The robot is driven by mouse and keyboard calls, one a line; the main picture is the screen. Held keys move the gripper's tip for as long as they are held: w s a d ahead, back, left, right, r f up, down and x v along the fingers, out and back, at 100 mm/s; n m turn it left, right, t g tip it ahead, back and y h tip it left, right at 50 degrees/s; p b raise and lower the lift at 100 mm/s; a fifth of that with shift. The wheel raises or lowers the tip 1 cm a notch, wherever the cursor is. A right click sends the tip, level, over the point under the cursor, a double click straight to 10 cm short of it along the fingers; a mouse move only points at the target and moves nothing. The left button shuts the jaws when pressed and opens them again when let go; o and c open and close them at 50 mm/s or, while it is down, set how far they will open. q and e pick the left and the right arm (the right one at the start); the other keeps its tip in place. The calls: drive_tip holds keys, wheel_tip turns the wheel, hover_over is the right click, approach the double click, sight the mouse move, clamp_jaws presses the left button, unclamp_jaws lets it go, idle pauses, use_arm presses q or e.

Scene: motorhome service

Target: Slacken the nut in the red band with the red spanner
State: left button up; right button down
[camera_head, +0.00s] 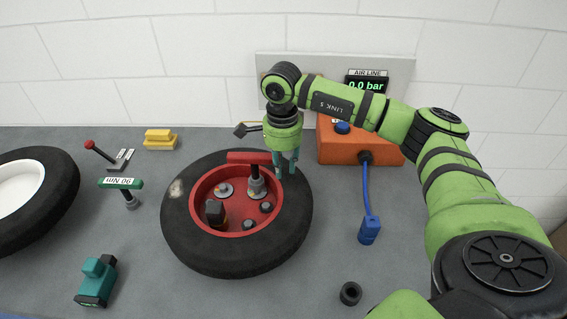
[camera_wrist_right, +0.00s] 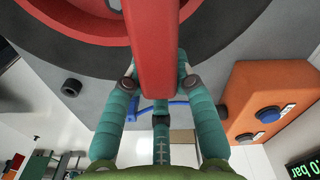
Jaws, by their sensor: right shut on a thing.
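The red spanner (camera_head: 248,157) has a red bar handle on top of a dark upright shaft with a grey socket. The socket stands at the back right inside the red wheel hub (camera_head: 205,187), over a nut that it hides. My right gripper (camera_head: 287,167) is shut on the right end of the handle. In the right wrist view the red bar (camera_wrist_right: 150,50) lies between my right gripper's fingers (camera_wrist_right: 157,80). Other grey nuts (camera_head: 266,208) show in the hub. I cannot tell a red band apart from the red hub. My left gripper is out of view.
The black tyre (camera_head: 185,240) lies flat on the grey bench. An orange box (camera_head: 340,150) with a blue hose (camera_head: 367,190) stands behind right. A green-handled 90 Nm tool (camera_head: 120,183), a yellow block (camera_head: 160,138) and a teal tool (camera_head: 97,280) lie left. A black ring (camera_head: 350,293) lies front right.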

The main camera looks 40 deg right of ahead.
drive_tip(key=shift+f+b, duration=0.9)
drive_tip(key=shift+f, duration=0.3)
drive_tip(key=shift+w+d+n+b, duration=0.15)
drive_tip(key=shift+w+n+b, duration=0.2)
drive_tip(key=shift+n, duration=0.25)
drive_tip(key=shift+w+d+n, duration=0.2)
drive_tip(key=shift+w+n, duration=0.15)
drive_tip(key=shift+n, duration=0.35)
drive_tip(key=shift+r, duration=0.1)
drive_tip(key=shift+w+d+n+b, duration=0.15)
drive_tip(key=shift+w+n+b, duration=0.2)
drive_tip(key=shift+n+b, duration=0.2)
drive_tip(key=shift+r+p, duration=1.35)
drive_tip(key=shift+r, duration=0.4)
